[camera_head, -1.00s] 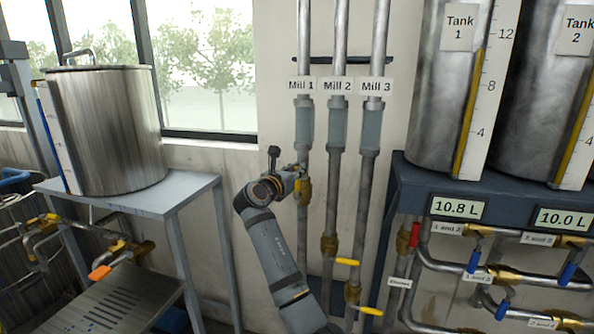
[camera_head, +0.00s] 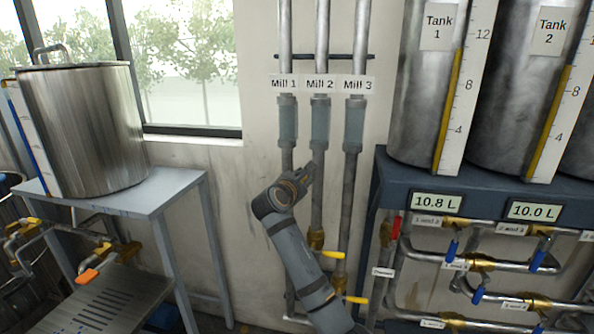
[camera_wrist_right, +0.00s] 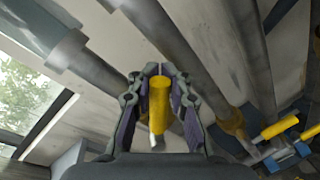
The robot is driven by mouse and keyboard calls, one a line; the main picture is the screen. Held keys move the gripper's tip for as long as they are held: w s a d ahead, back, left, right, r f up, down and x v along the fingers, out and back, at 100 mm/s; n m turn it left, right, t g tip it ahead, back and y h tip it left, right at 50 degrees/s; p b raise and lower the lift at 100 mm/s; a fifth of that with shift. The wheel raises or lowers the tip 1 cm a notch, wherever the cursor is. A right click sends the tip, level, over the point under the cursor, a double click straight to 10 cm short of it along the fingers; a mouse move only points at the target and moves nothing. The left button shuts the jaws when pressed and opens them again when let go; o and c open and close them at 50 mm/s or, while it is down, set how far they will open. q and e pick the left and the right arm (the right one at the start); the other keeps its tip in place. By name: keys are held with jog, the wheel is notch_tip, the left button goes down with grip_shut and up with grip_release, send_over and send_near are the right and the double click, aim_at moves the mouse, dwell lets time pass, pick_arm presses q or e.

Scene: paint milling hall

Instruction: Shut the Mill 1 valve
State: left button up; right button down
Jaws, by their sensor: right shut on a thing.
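My right gripper (camera_wrist_right: 160,95) is shut on a yellow valve handle (camera_wrist_right: 158,103), which stands between its fingers in the right wrist view. In the head view my right gripper (camera_head: 307,173) is in front of the Mill 1 pipe (camera_head: 287,160), below the Mill 1 label (camera_head: 283,84). The gripper and wrist hide the Mill 1 valve body and handle there, so I cannot read the handle's angle. My left gripper is not in view.
Close to the right are the Mill 2 valve (camera_head: 317,238) and the lower Mill 3 valve (camera_head: 340,283), both with yellow handles sticking out rightward. A blue tank stand (camera_head: 425,184) is further right. A grey table (camera_head: 158,192) with a steel pot (camera_head: 85,130) stands left.

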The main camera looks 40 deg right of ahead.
jog(key=f+m, duration=0.1)
jog(key=s+d+f+m, duration=0.1)
jog(key=shift+s+f+y, duration=0.2)
jog(key=shift+f+y, duration=0.2)
jog(key=m, duration=0.1)
jog(key=f+m+b, duration=0.1)
jog(key=f, duration=0.1)
jog(key=shift+s+d+f+m+b, duration=0.1)
jog(key=shift+s+d+m+b, duration=0.2)
jog(key=shift+s+d+m, duration=0.1)
jog(key=shift+s+d+f+m+t+y+b, duration=0.1)
jog(key=shift+f+m+t+y+b, duration=0.2)
jog(key=shift+f+m, duration=0.2)
jog(key=shift+s+d+f+m+t+y+b, duration=0.1)
jog(key=shift+f+m+y+b, duration=0.1)
jog(key=shift+f+m+b, duration=0.2)
jog(key=shift+f+m+t+b, duration=0.3)
jog(key=shift+f+m+b, duration=0.2)
jog(key=shift+f+m, duration=0.4)
jog(key=shift+a, duration=0.1)
jog(key=c, duration=1.7)
grip_release()
jog(key=o, duration=0.4)
jog(key=shift+s+a+r, duration=0.15)
jog(key=shift+s+r, duration=0.05)
jog(key=shift+o, duration=0.2)
jog(key=shift+r, duration=0.1)
